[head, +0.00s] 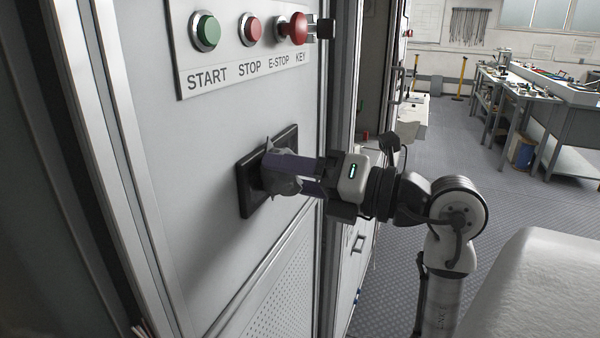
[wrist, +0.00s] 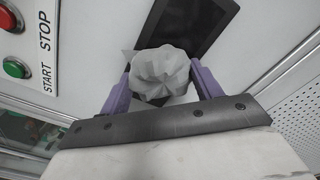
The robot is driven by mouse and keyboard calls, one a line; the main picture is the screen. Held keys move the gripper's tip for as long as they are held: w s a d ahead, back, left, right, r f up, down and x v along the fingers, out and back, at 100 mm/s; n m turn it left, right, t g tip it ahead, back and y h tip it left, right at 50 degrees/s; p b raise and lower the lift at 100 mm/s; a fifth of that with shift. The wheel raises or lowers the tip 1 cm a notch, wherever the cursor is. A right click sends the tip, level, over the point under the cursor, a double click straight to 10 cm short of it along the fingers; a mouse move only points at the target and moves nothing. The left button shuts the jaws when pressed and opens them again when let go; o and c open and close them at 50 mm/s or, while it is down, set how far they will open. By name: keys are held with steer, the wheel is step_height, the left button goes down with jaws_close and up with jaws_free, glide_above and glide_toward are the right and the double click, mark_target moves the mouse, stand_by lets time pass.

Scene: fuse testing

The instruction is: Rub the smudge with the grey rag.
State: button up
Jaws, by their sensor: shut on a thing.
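The grey rag (head: 282,178) is bunched between the fingers of my gripper (head: 292,175), against or just in front of a dark panel (head: 247,198) on the cabinet door. In the wrist view my gripper (wrist: 160,88) is shut on the rag (wrist: 160,75), with a purple finger on each side. The dark panel (wrist: 207,22) lies behind the rag there. I cannot tell for sure whether the rag touches it. No smudge shows in either view; the rag and gripper cover part of the panel.
Above the panel is a button plate with a green START button (head: 205,31), a red STOP button (head: 250,28) and a red E-STOP knob (head: 293,28). A perforated vent (head: 285,290) is below. Workbenches (head: 560,95) stand far right across open floor.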

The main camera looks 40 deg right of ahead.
mark_target(255, 185)
steer(key=shift+s+a+b, duration=0.15)
steer(key=shift+s+a, duration=0.1)
steer(key=shift+a, duration=0.4)
steer(key=shift+s+a+b, duration=0.15)
steer(key=shift+s+a, duration=0.05)
steer(key=shift+a, duration=0.45)
steer(key=shift+s+a+b, duration=0.15)
steer(key=shift+s+a, duration=0.1)
steer(key=shift+a, duration=0.4)
steer(key=v, duration=0.6)
steer(key=shift+b, duration=0.3)
steer(key=shift+d, duration=0.1)
steer(key=v, duration=0.3)
